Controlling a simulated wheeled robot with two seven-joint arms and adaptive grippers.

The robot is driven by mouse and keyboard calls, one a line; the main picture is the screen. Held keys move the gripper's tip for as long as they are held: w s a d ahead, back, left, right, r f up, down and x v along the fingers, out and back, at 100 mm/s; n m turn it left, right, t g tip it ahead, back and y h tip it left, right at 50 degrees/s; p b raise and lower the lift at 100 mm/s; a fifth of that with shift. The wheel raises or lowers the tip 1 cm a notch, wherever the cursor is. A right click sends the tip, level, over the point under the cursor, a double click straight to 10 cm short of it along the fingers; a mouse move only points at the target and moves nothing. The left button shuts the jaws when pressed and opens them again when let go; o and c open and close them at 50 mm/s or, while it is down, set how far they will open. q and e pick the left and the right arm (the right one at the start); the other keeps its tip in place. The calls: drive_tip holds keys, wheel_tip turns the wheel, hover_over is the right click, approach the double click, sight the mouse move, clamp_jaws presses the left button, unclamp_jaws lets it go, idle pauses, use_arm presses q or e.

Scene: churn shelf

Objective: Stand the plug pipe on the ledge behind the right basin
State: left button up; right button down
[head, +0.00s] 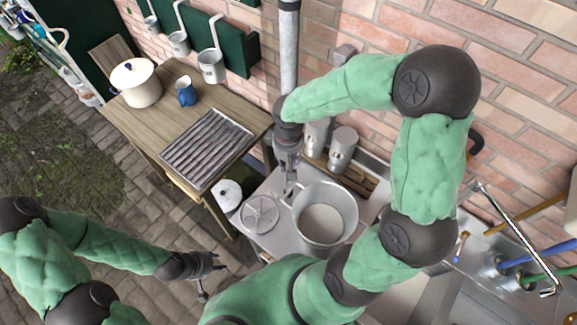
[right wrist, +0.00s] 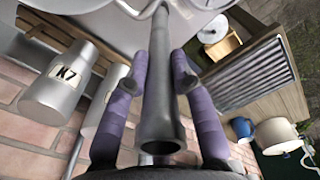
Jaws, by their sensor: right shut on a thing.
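My right gripper (head: 288,170) points down beside the metal pot (head: 325,213), below a grey upright pipe against the wall. In the right wrist view, its purple fingers (right wrist: 172,75) are shut on the plug pipe (right wrist: 160,100), a dark grey tube with a flared end near the palm. The tube runs forward between the fingers; its far end reaches toward the metal surface. In the head view the gripper largely hides it. A metal basin (head: 400,300) lies at lower right, partly behind my arm. My left gripper (head: 208,278) is open and empty at lower left.
Two grey canisters (head: 342,150) stand against the brick wall behind the pot. A round lid (head: 261,214) lies left of the pot. A wooden table (head: 185,85) holds a white pot, a blue jug and a ribbed board. Taps and long handles (head: 515,235) crowd the right side.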

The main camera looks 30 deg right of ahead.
drive_tip(key=shift+f, duration=1.2)
drive_tip(key=shift+f, duration=0.1)
drive_tip(key=c, duration=1.1)
unclamp_jaws()
drive_tip(key=shift+o, duration=0.2)
